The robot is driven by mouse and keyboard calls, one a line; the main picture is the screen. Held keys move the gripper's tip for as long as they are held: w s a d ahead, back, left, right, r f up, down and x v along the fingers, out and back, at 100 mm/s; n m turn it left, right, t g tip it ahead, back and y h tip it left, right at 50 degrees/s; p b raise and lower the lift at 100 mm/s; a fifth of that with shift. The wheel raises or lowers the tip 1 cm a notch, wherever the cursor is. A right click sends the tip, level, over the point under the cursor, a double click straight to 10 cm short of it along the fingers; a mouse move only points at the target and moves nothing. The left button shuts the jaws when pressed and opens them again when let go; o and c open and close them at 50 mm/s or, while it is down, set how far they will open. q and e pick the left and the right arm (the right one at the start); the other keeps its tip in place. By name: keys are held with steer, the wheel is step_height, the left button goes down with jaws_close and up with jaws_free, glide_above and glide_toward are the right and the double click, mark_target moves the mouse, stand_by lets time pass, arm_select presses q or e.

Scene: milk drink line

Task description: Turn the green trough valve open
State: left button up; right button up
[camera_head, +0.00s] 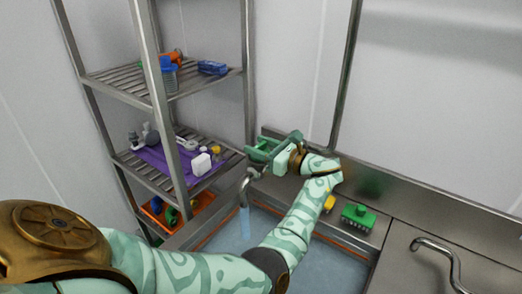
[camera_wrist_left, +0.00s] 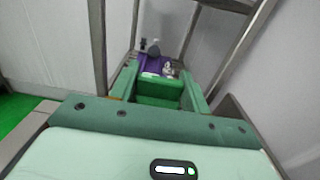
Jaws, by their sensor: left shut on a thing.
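The green trough valve (camera_head: 258,153) is at the back left corner of the steel trough, beside the curved spout. My left gripper (camera_head: 268,147) reaches it from the right and is shut on its green handle. In the left wrist view the green handle (camera_wrist_left: 160,92) fills the space between the two green fingers (camera_wrist_left: 160,88). The gripper hides part of the valve in the head view. A pale blue stream (camera_head: 244,222) shows below the spout (camera_head: 249,179). My right gripper is not in view.
The trough (camera_head: 225,262) holds bluish water. A green brush (camera_head: 358,216) lies on the ledge to the right, with a yellow thing (camera_head: 329,203) near my wrist. A steel rack (camera_head: 160,105) with a purple mat (camera_head: 158,158) stands at left. Another tap (camera_head: 437,250) is at lower right.

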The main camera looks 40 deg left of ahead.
arm_select(q)
steer(key=shift+r, duration=0.1)
steer(key=o, duration=1)
steer(key=shift+d, duration=0.1)
steer(key=d+b, duration=0.1)
steer(key=d, duration=0.4)
steer(key=w+d+b, duration=0.1)
steer(key=d, duration=0.4)
steer(key=w+d+b, duration=0.1)
steer(key=d, duration=0.5)
